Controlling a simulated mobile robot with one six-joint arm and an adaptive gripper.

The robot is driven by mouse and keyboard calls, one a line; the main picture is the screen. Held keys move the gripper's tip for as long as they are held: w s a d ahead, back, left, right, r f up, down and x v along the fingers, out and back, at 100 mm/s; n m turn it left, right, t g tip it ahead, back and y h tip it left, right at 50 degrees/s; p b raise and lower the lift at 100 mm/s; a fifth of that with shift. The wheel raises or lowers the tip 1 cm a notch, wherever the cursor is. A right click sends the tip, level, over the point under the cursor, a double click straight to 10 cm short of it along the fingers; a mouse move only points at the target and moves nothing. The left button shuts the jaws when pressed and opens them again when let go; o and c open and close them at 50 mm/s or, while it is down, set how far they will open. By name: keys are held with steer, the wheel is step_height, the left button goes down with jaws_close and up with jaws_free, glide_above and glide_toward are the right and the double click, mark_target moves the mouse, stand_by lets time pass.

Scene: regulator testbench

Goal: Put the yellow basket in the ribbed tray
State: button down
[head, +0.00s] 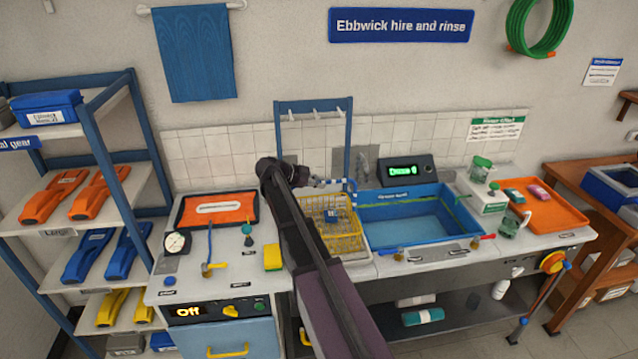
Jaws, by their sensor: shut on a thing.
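The yellow basket (348,243) is an open wire basket left of the blue sink, with a small blue item (331,216) inside. A pale tray (358,260) shows under and in front of it; this looks like the ribbed tray, mostly hidden by the basket and my arm. I cannot tell whether the basket rests on it or hangs just above. My gripper (347,186) is at the basket's back rim, shut on the basket as far as I can see; the fingertips are small and partly hidden.
The blue sink (400,235) with water adjoins on the right. An orange tray (548,215) holds small items farther right. On the left counter are an orange mat (186,212), a gauge (176,243) and a yellow sponge (273,258). A blue rack frame (349,130) stands behind the basket.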

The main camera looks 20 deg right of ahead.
steer(key=shift+f, duration=0.2)
steer(key=c, duration=0.7)
jaws_free()
steer(key=shift+o, duration=0.2)
steer(key=shift+a, duration=0.1)
steer(key=p+v, duration=0.5)
steer(key=v, duration=0.6)
steer(key=shift+a+r+p, duration=0.3)
